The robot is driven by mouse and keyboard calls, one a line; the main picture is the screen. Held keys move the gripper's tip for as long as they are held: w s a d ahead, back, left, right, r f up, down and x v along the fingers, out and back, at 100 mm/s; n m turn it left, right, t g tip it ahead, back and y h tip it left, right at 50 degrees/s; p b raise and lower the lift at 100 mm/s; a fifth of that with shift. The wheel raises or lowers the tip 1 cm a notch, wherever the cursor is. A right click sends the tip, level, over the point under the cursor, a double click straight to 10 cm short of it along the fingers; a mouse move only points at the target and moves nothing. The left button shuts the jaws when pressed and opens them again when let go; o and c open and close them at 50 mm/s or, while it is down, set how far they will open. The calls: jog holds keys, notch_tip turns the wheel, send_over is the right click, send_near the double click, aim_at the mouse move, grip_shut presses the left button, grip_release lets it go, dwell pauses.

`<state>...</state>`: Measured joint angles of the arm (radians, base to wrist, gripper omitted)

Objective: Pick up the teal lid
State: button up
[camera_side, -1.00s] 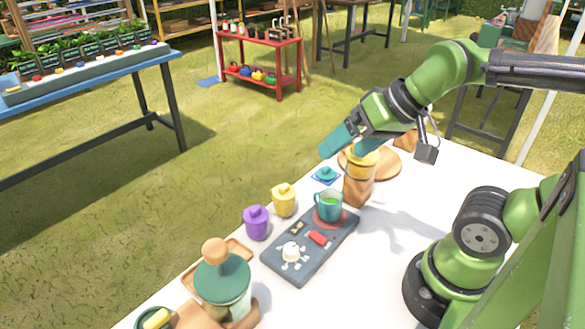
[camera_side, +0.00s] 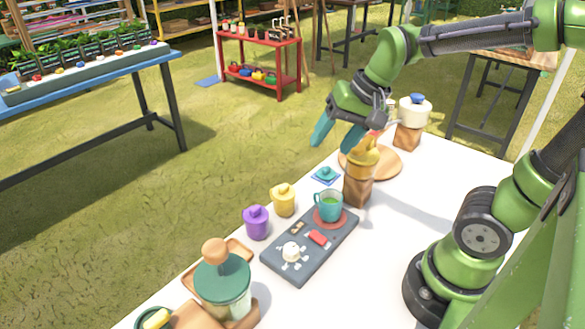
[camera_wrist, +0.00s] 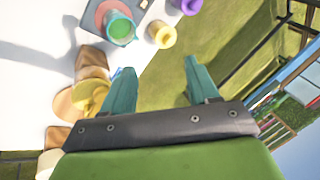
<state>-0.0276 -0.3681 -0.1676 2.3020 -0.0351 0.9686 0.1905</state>
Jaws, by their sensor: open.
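The teal lid (camera_side: 325,173) lies on a small blue mat near the table's far-left edge, beside the teal mug (camera_side: 328,203) in the side view. My gripper (camera_side: 335,137) is open and empty, with its teal fingers pointing down above the lid and apart from it. In the wrist view, the open fingers (camera_wrist: 159,66) have grass between their tips. I cannot make out the lid there; the finger on the left may hide it.
A yellow-topped wooden canister (camera_side: 361,177) stands close to the lid and my fingers. A yellow jar (camera_side: 284,201), a purple jar (camera_side: 256,222) and a dark tray (camera_side: 282,262) are nearer the camera. A white pot with a blue knob (camera_side: 414,108) stands behind. The table's right side is mostly clear.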

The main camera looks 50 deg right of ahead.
jog(key=w+d+f+m+g, duration=0.2)
jog(key=w+d+m, duration=0.3)
jog(key=d+m, duration=0.15)
jog(key=m+g+h, duration=0.2)
jog(key=m+g, duration=0.1)
jog(key=m, duration=1.8)
send_over(328, 168)
jog(key=f, duration=1.3)
jog(key=shift+s+a+f, duration=0.1)
jog(key=shift+s+f, duration=0.05)
jog(key=shift+s, duration=0.25)
jog(key=shift+w+f, duration=0.15)
jog(key=shift+f, duration=1.15)
jog(key=shift+w+f, duration=0.15)
jog(key=shift+f, duration=1.15)
grip_shut()
